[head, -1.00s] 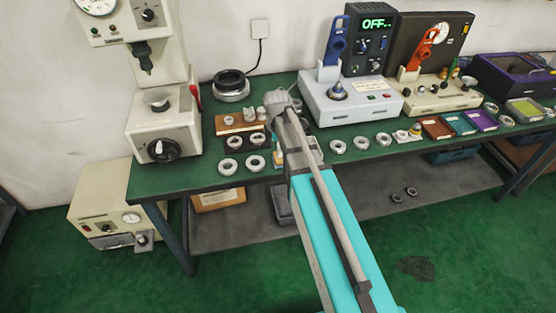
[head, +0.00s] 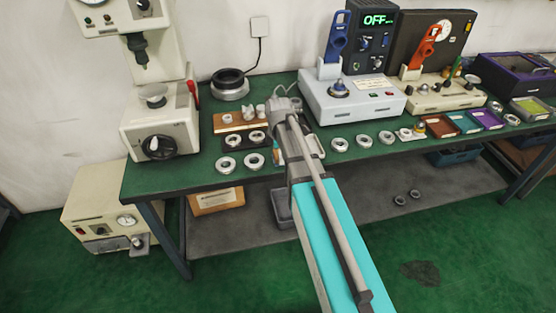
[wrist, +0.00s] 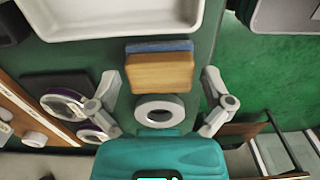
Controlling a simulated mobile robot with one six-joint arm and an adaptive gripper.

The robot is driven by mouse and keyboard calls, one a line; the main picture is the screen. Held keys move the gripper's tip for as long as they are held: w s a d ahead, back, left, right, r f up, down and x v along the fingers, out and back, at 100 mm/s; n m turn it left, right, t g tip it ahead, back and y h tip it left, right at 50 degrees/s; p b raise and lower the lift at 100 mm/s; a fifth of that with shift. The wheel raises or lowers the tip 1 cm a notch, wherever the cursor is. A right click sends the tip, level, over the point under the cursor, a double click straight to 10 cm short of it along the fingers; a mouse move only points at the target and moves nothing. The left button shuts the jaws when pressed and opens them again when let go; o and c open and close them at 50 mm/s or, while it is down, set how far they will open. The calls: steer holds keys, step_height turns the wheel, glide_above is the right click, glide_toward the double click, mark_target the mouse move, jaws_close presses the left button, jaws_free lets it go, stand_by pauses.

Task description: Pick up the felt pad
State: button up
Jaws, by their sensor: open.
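A block with a tan wooden face (wrist: 160,74) and a blue layer (wrist: 158,47) along its far side lies on the green bench. It looks like the felt pad, though I cannot be sure which part is felt. In the head view, only a sliver of it (head: 276,153) shows beside my arm. My gripper (wrist: 162,78) is open above the bench, one finger on each side of the block, with gaps on both sides and nothing held. In the head view my arm hides the fingers. Height above the block is hard to tell.
A grey ring (wrist: 160,110) lies beside the block. A white tray (wrist: 120,28) is beyond it. A dark mat with rings (wrist: 55,88) and a wooden board (wrist: 36,118) lie left. The bench edge and green floor (wrist: 265,75) are right.

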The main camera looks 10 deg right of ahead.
stand_by(0.5)
steer(key=c, duration=1)
steer(key=shift+o, duration=0.2)
steer(key=shift+r, duration=0.1)
step_height(320, 180, up, 2)
steer(key=p, duration=0.2)
steer(key=shift+r+p, duration=0.25)
steer(key=shift+p, duration=0.1)
steer(key=s+a+r+p, duration=0.2)
steer(key=s+r+p, duration=0.8)
steer(key=s, duration=0.3)
steer(key=shift+s+a+r, duration=0.15)
steer(key=shift+s+a, duration=0.2)
steer(key=shift+s, duration=0.05)
